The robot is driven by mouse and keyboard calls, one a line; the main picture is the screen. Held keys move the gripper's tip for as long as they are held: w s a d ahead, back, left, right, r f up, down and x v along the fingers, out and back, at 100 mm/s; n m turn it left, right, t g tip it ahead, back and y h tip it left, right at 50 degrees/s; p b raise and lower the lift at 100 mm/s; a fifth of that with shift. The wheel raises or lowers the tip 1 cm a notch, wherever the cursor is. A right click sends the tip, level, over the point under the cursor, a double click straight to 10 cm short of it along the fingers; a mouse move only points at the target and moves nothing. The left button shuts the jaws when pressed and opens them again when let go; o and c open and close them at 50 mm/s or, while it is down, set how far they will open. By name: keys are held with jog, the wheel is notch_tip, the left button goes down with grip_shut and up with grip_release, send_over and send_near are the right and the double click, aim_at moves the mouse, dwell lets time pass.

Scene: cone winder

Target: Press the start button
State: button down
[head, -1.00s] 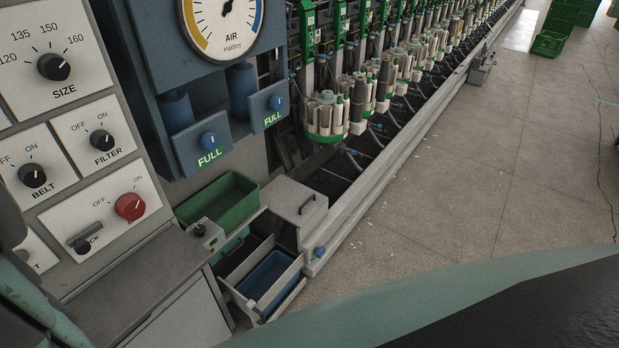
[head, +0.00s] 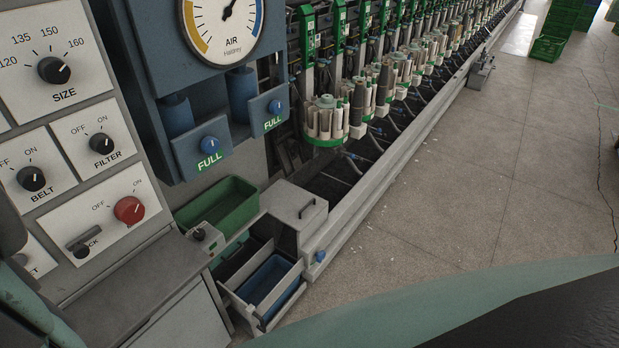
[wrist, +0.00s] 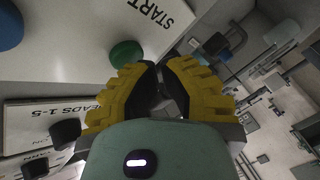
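In the wrist view, a round green button (wrist: 126,53) sits on a pale panel beside the printed word START (wrist: 160,14). The panel appears tilted in this view. My gripper (wrist: 162,66) has yellow ridged fingers with dark pads. Its fingertips are drawn together, with nothing seen held between them. In the picture the tips lie just right of and slightly below the green button; I cannot tell the depth gap, and no contact shows. The head view shows neither the start button nor my gripper.
A blue button (wrist: 8,25) is left of the green one. A plate labelled HEADS 1-5 (wrist: 30,112) has black knobs. In the head view are a red knob (head: 129,210), a FILTER knob (head: 101,144), an AIR gauge (head: 224,22), a green bin (head: 232,218) and open floor (head: 450,200) at right.

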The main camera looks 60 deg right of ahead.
jog(key=shift+w, duration=0.35)
dwell(0.4)
jog(key=shift+s, duration=0.85)
jog(key=s+p, duration=0.1)
jog(key=s, duration=0.4)
jog(key=shift+a, duration=0.15)
dwell(0.7)
